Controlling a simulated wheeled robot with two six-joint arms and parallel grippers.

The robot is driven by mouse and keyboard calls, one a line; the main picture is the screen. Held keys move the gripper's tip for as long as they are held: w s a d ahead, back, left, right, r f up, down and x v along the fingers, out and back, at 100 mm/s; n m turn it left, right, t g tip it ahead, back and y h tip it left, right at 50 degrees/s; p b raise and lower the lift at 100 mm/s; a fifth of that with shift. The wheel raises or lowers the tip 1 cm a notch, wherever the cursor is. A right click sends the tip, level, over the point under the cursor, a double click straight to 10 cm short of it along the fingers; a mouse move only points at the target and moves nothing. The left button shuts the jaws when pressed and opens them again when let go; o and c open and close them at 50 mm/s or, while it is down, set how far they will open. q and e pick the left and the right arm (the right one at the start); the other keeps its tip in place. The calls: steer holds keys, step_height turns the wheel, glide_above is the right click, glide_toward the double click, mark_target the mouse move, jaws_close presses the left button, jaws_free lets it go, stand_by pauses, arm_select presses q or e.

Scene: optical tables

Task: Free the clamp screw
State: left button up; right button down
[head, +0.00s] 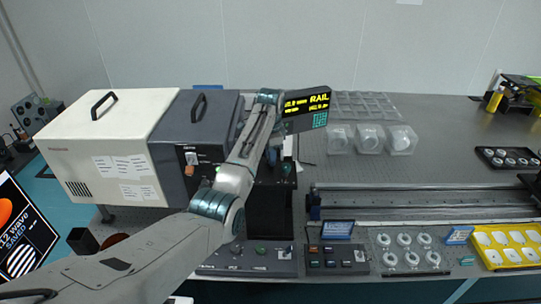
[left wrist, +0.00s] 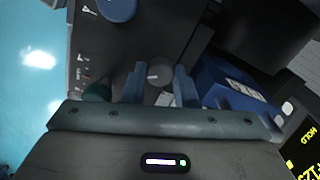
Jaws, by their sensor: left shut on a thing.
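My left gripper (left wrist: 158,88) shows in the left wrist view with its two blue-grey fingers on either side of a small round grey knob, the clamp screw (left wrist: 157,73). The gripper is shut on this knob, which has a light mark on its face. The knob sits against a dark housing. In the head view my left arm reaches over the bench to a dark unit (head: 268,215) beside the grey box; the fingertips and the knob are hidden or too small to make out there. My right gripper is in neither view.
A white and dark grey instrument box (head: 110,150) stands left of the arm. A lit display reading RAIL (head: 308,101) is just behind it. A long rail (head: 420,197), clear cases (head: 370,140) and a yellow tray (head: 508,247) lie to the right. A blue part (left wrist: 225,88) is close beside the fingers.

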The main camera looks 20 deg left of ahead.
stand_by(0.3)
arm_select(q)
steer(key=o, duration=1)
steer(key=shift+r, duration=0.1)
